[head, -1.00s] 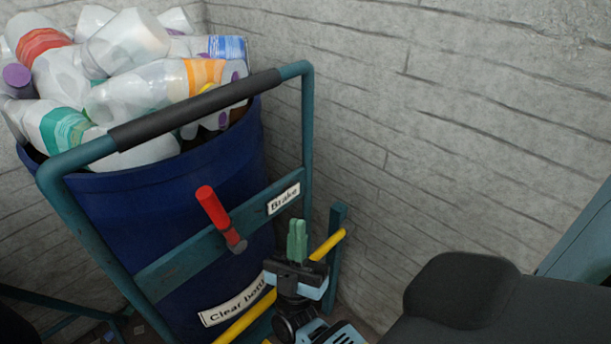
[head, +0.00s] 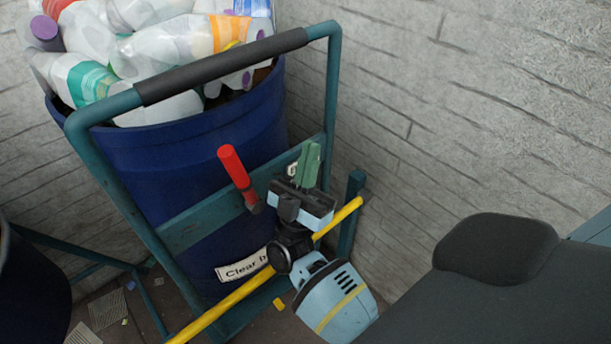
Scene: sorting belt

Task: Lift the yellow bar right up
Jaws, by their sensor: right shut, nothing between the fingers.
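The yellow bar (head: 233,298) runs slantwise low across the front of a teal trolley frame, from the bottom edge up to the right post. Its middle is hidden behind my right wrist. My right gripper (head: 308,165) is shut and empty, with its green fingers pointing up. It is above the bar in the picture, in front of the trolley's crossbar, and not holding the bar. My left gripper does not show.
The trolley (head: 332,90) carries a blue bin (head: 160,160) heaped with clear plastic bottles (head: 170,50). A red-handled lever (head: 236,170) sticks out just left of my right gripper. A grey brick wall (head: 450,110) stands behind and to the right.

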